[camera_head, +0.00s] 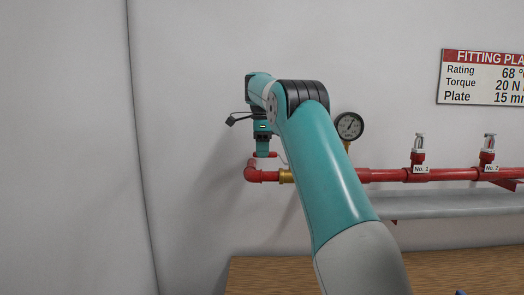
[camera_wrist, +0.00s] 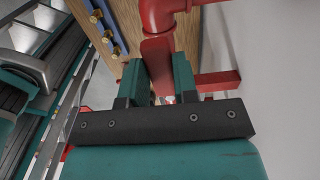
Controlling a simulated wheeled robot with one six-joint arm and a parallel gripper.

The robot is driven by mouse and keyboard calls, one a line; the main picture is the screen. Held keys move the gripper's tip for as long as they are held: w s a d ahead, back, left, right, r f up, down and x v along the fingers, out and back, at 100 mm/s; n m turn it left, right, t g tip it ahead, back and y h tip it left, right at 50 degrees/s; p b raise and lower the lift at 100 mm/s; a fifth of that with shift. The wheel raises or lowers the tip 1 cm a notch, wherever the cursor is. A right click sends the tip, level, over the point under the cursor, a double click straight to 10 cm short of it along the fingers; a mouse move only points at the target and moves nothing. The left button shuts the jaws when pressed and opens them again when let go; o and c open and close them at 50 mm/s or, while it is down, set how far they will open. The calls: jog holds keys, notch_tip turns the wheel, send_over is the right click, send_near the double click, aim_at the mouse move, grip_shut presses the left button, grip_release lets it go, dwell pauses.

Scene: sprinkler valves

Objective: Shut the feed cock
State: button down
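The red pipe run (camera_head: 385,175) is fixed along the wall. At its left end are a red elbow (camera_head: 254,173) and a brass fitting (camera_head: 287,176). A red lever (camera_wrist: 157,58), apparently the feed cock's handle, sits between the two teal fingers of my gripper (camera_wrist: 160,78) in the wrist view, with no clear gap on either side. In the head view my gripper (camera_head: 263,149) is just above the elbow, and my arm hides part of the pipe. Most of the cock's body is hidden.
A round gauge (camera_head: 349,126) stands right of my arm. Two sprinkler heads (camera_head: 418,147), tagged No. 1 and No. 2, rise from the pipe. A grey shelf (camera_head: 450,203) runs below it. A wooden surface (camera_head: 240,272) is lower down. The wall at left is bare.

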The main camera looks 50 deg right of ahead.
jog(key=shift+w+d+r+m+p, duration=0.1)
jog(key=shift+w+d+m+p, duration=0.2)
jog(key=shift+m+p, duration=0.3)
jog(key=shift+w+d+m+p, duration=0.25)
jog(key=shift+d+m+p, duration=0.55)
jog(key=shift+m+p, duration=0.3)
jog(key=shift+w+d+m+p, duration=0.25)
jog(key=shift+d+m+p, duration=0.65)
jog(key=shift+p, duration=0.25)
jog(key=shift+w+d+m+p, duration=0.25)
jog(key=shift+d+m+p, duration=0.45)
jog(key=shift+m+p, duration=0.45)
jog(key=c, duration=0.9)
grip_release()
jog(key=shift+r+p, duration=6.85)
jog(key=shift+r, duration=1.75)
